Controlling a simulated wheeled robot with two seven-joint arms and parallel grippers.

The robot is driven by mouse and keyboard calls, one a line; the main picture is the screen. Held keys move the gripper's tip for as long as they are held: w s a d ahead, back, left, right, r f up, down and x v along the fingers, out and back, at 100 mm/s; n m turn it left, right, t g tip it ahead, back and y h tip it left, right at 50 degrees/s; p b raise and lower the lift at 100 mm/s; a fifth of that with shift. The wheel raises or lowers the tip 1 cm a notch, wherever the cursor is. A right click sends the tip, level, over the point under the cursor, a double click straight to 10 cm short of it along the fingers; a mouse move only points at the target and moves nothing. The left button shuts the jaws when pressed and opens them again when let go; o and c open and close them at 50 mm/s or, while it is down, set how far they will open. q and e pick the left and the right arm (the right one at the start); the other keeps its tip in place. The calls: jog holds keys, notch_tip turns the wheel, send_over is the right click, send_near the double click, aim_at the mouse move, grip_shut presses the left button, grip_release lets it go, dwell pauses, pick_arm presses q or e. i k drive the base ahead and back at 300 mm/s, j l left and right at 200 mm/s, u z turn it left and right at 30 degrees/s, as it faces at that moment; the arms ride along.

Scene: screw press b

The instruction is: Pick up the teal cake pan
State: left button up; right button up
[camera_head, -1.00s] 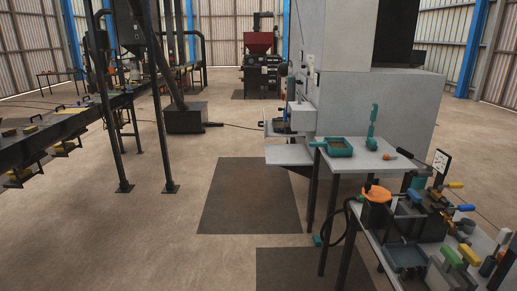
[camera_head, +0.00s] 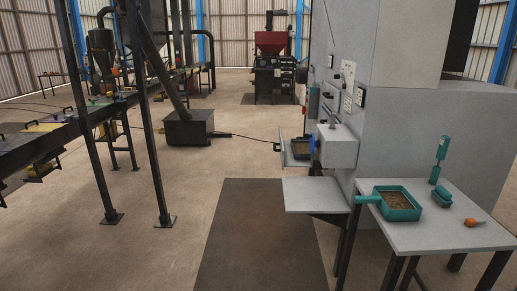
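The teal cake pan (camera_head: 403,214) is a shallow rectangular pan with brown material inside. It sits level on the grey side table (camera_head: 440,235) at the right, near the table's back left corner. Its teal handle (camera_head: 368,200) points left, out past the table's left edge. Neither of my grippers is in view, and nothing touches the pan.
A teal block-shaped tool (camera_head: 442,196), an upright teal tool (camera_head: 440,160) and an orange-handled item (camera_head: 475,222) are right of the pan. A grey machine shelf (camera_head: 315,194) juts out left of the table. The dark floor mat (camera_head: 255,240) is clear.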

aim_at(395, 202)
jog(key=i+z, duration=0.15)
jog(key=i, duration=0.5)
jog(key=i+j+z, duration=0.15)
jog(key=i, duration=0.45)
jog(key=i+j+z, duration=0.15)
jog(key=i, duration=0.45)
jog(key=i+j+z, duration=0.1)
jog(key=z, duration=0.2)
jog(key=i+j+z, duration=0.15)
jog(key=i+z, duration=0.15)
jog(key=z, duration=0.65)
